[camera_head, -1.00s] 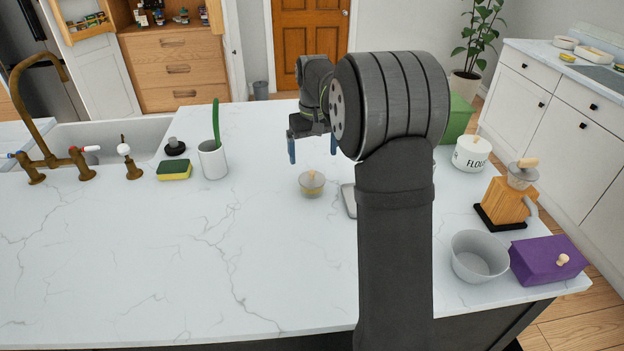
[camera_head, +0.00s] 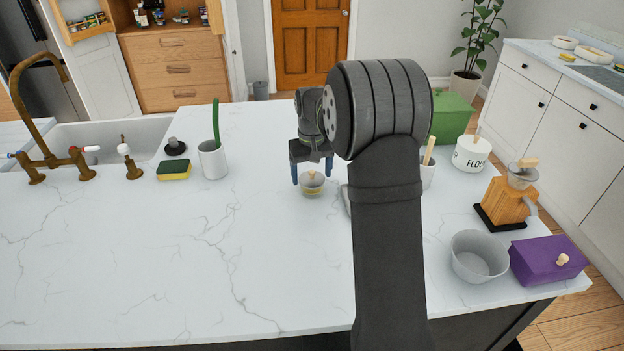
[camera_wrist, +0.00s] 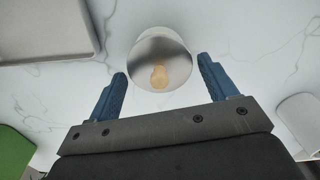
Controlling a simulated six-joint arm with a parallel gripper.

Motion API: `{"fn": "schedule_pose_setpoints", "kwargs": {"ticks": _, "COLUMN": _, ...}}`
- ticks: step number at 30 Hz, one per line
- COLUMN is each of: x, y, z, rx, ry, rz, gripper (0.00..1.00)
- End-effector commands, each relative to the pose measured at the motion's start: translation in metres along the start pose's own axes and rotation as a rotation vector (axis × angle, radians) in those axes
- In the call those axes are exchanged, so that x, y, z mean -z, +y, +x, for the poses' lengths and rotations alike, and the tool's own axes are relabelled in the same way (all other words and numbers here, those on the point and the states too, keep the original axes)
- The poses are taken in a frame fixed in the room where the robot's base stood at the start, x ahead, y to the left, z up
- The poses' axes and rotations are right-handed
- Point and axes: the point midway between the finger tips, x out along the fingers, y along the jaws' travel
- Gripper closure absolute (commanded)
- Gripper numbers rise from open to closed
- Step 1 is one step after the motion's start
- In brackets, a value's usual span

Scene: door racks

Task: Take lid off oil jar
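The oil jar (camera_head: 312,190) is a small round jar on the white marble counter, left of my arm. Its lid (camera_head: 312,178) is on top and has a light wooden knob. In the wrist view the lid (camera_wrist: 160,56) is seen from above, with the knob (camera_wrist: 159,76) at its near side. My gripper (camera_head: 312,176) is open above the jar, with its two blue fingers to either side of the lid. In the wrist view my gripper (camera_wrist: 163,84) is empty, and the lid lies between and just beyond the fingertips. Whether a finger touches the lid cannot be told.
A grey tray (camera_wrist: 60,52) lies beside the jar, mostly behind my arm in the head view. A white cup (camera_head: 212,161) and a sponge (camera_head: 174,170) stand left. A flour jar (camera_head: 472,154), grey bowl (camera_head: 480,256) and purple box (camera_head: 545,262) stand right. The front-left counter is clear.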

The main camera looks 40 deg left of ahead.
Motion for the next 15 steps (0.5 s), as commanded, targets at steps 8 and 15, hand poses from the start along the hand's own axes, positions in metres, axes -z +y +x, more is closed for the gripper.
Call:
{"fn": "schedule_pose_setpoints", "kwargs": {"ticks": 8, "x": 0.0001, "y": 0.0000, "z": -0.0004, "rx": 0.000, "ry": 0.000, "rz": 0.000, "gripper": 0.55}}
{"fn": "schedule_pose_setpoints", "kwargs": {"ticks": 15, "x": 0.0002, "y": 0.0000, "z": -0.0039, "rx": 0.000, "ry": 0.001, "rz": 0.000, "gripper": 0.55}}
